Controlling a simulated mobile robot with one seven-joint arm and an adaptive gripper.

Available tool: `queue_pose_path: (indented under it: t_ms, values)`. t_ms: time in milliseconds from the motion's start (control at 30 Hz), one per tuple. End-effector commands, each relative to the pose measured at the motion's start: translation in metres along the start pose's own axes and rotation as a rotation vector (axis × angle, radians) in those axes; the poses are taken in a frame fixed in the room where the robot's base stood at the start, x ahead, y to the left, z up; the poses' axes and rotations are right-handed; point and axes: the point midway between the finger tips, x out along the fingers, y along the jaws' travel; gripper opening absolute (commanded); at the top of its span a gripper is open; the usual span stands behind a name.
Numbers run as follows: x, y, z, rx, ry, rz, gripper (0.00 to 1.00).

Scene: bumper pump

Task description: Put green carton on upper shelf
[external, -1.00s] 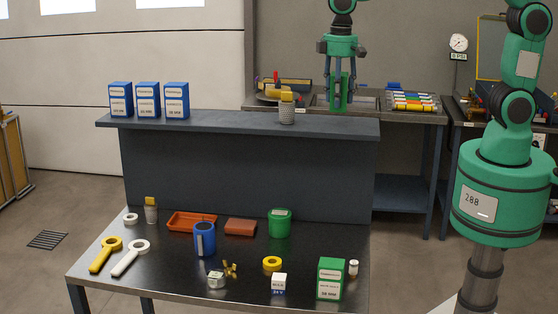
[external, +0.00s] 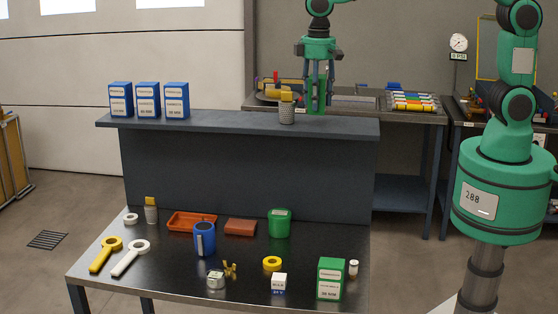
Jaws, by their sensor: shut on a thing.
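My gripper (external: 317,82) points down over the right part of the upper shelf (external: 225,123), with its fingers shut on a green carton (external: 316,102). The carton is upright and partly hidden by the fingers. Its lower end appears close to the shelf top; I cannot tell whether it touches. A second green carton (external: 330,280) with a white label stands on the lower table at the front right.
A yellow-capped bottle (external: 287,110) stands on the shelf just left of the held carton. Several blue cartons (external: 148,102) stand at the shelf's left end. The shelf is bare between them. The lower table (external: 160,285) holds a blue mug (external: 205,241), green tub (external: 279,224) and orange tray (external: 186,224).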

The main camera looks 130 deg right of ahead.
Motion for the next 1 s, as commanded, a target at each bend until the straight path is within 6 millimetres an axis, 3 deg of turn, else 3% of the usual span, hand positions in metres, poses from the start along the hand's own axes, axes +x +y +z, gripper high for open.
queue_pose_path:
  t_ms: [300, 767, 800, 900, 1000]
  values:
    - [0.029, 0.0, 0.0, 0.0, 0.0, 0.0, 0.16]
    - [0.035, 0.0, 0.001, 0.0, 0.0, 0.0, 0.16]
    - [0.035, 0.0, 0.001, 0.0, -0.001, 0.0, 0.5]
    - [0.035, 0.0, 0.001, 0.0, -0.001, 0.0, 0.65]
    - [0.035, 0.0, 0.001, 0.0, -0.001, 0.0, 0.65]
